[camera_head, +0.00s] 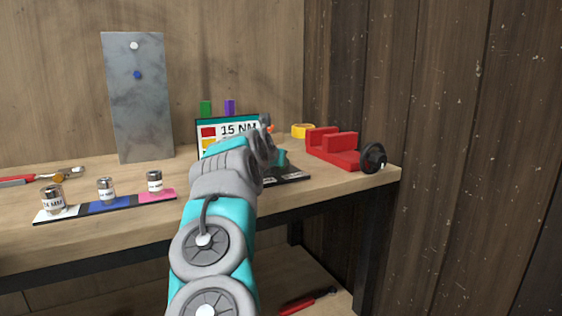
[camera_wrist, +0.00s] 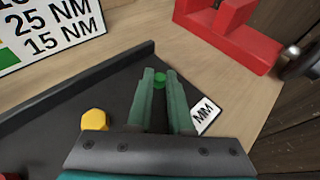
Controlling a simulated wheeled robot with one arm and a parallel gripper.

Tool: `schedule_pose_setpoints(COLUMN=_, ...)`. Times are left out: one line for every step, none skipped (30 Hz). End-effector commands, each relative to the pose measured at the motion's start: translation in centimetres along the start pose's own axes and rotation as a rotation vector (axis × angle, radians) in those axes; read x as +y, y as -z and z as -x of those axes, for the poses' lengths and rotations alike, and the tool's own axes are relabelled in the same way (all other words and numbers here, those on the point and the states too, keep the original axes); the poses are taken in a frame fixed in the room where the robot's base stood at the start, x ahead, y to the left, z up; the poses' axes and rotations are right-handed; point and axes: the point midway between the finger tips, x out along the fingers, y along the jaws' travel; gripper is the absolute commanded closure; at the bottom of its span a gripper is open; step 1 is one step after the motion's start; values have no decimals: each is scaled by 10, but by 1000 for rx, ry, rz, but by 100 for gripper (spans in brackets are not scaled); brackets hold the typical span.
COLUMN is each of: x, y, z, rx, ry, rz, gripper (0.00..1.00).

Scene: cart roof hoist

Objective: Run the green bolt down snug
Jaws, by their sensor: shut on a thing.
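The green bolt (camera_wrist: 160,77) shows as a small green head between my fingertips in the wrist view. My gripper (camera_wrist: 159,84) is shut on it, over a black tray (camera_wrist: 60,98). The bolt's shank is hidden. In the head view my arm covers most of the gripper and the bolt. A grey metal plate (camera_head: 140,100) leans upright at the back left, with a white bolt (camera_head: 134,45) and a blue bolt (camera_head: 137,74) in it. A yellow bolt (camera_wrist: 94,119) sits on the tray, left of my fingers.
A torque chart (camera_head: 238,131) stands behind the tray. Labelled sockets (camera_head: 107,191) stand on a coloured strip at the front left. A red stand (camera_head: 333,150) and a dark wheel-like part (camera_head: 373,157) are at the right.

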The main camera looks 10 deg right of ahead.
Motion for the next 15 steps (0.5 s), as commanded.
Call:
schedule_pose_setpoints(x=3, y=1, z=0, rx=-1, ry=11, rz=-1, gripper=100)
schedule_pose_setpoints(x=3, y=0, z=1, rx=-2, ry=18, rz=-4, gripper=100)
schedule_pose_setpoints(x=3, y=-1, z=2, rx=-4, ry=29, rz=-11, gripper=100)
schedule_pose_setpoints(x=2, y=-2, z=2, rx=-5, ry=38, rz=-16, gripper=100)
schedule_pose_setpoints(x=1, y=-3, z=2, rx=-7, ry=48, rz=-22, gripper=100)
schedule_pose_setpoints(x=0, y=-4, z=3, rx=-9, ry=60, rz=-30, gripper=100)
schedule_pose_setpoints(x=-1, y=-6, z=4, rx=-12, ry=69, rz=-35, gripper=100)
schedule_pose_setpoints(x=0, y=-8, z=6, rx=-16, ry=76, rz=-39, gripper=100)
schedule_pose_setpoints(x=0, y=-10, z=7, rx=-22, ry=87, rz=-45, gripper=100)
schedule_pose_setpoints(x=0, y=-11, z=8, rx=-25, ry=95, rz=-48, gripper=100)
schedule_pose_setpoints(x=0, y=-12, z=9, rx=-27, ry=103, rz=-53, gripper=100)
schedule_pose_setpoints(x=-1, y=-13, z=9, rx=-27, ry=115, rz=-60, gripper=100)
schedule_pose_setpoints(x=-1, y=-14, z=9, rx=-28, ry=125, rz=-64, gripper=100)
schedule_pose_setpoints(x=-1, y=-14, z=10, rx=-29, ry=134, rz=-67, gripper=100)
schedule_pose_setpoints(x=1, y=-14, z=11, rx=-26, ry=131, rz=-72, gripper=100)
